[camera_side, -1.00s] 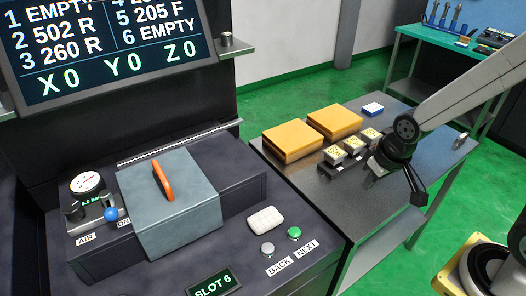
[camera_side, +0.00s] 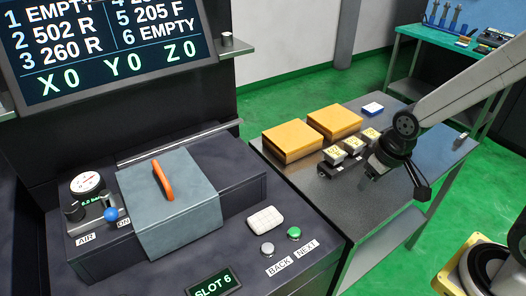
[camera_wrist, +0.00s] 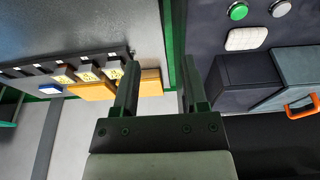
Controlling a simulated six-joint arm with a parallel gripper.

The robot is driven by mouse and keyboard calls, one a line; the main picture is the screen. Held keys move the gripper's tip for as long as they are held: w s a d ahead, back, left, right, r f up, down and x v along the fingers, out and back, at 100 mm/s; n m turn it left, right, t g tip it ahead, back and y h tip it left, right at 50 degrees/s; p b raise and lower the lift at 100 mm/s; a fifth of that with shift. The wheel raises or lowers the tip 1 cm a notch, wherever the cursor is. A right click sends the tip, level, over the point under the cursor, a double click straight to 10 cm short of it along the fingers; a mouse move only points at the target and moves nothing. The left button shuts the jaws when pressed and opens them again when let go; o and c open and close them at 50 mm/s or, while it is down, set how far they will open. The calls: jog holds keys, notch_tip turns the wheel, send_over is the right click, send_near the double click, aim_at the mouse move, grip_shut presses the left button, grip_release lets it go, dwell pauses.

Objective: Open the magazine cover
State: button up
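The magazine cover (camera_side: 185,215) is a grey-blue box lid with an orange handle (camera_side: 163,180) on top. It sits closed on the dark machine at the left in the side view. In the wrist view, part of the cover (camera_wrist: 290,68) and its orange handle (camera_wrist: 302,107) show at the right edge. My gripper (camera_side: 374,172) is over the metal side table, well to the right of the cover and apart from it. In the wrist view my gripper (camera_wrist: 160,70) has its two fingers spread, with nothing between them.
Orange boxes (camera_side: 292,141) and a rack of small labelled blocks (camera_side: 352,145) stand on the side table beside my gripper. A gauge (camera_side: 85,183), a blue knob (camera_side: 110,214), a white pad (camera_side: 265,220) and a green button (camera_side: 294,232) surround the cover.

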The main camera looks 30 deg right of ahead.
jog(key=w+a+r, duration=0.2)
jog(key=w+a, duration=0.4)
jog(key=w, duration=0.3)
jog(key=t+y, duration=0.2)
send_near(162, 175)
jog(key=shift+w+f, duration=0.15)
jog(key=shift+f, duration=0.2)
jog(key=shift+f, duration=0.1)
jog(key=shift+x, duration=3.75)
grip_shut()
